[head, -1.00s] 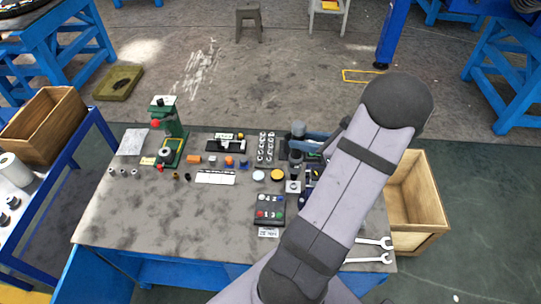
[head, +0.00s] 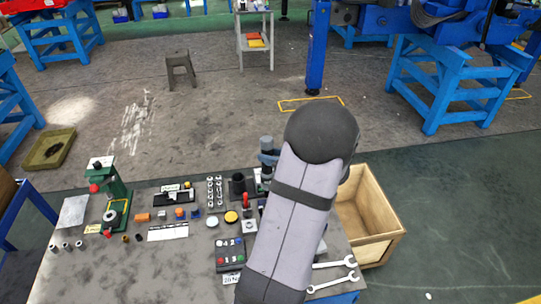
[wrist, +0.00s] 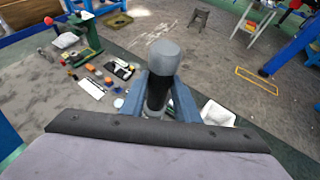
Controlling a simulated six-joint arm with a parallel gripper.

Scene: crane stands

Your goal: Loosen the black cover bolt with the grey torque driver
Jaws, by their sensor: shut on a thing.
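My gripper (wrist: 161,98) is shut on the grey torque driver (wrist: 164,57), its blue-grey fingers on either side of the dark body. The driver has a rounded grey top and stands roughly upright in the wrist view. In the head view the driver's grey top (head: 267,143) shows above the far right part of the workbench, beside my arm. The driver's lower tip is hidden in both views. I cannot make out the black cover bolt for certain; my arm hides part of the bench.
A green press (head: 115,195) stands at the bench's left. A rack of sockets (head: 215,190), a black button box (head: 230,253) and wrenches (head: 333,264) lie on the bench. A wooden crate (head: 385,240) is at the right.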

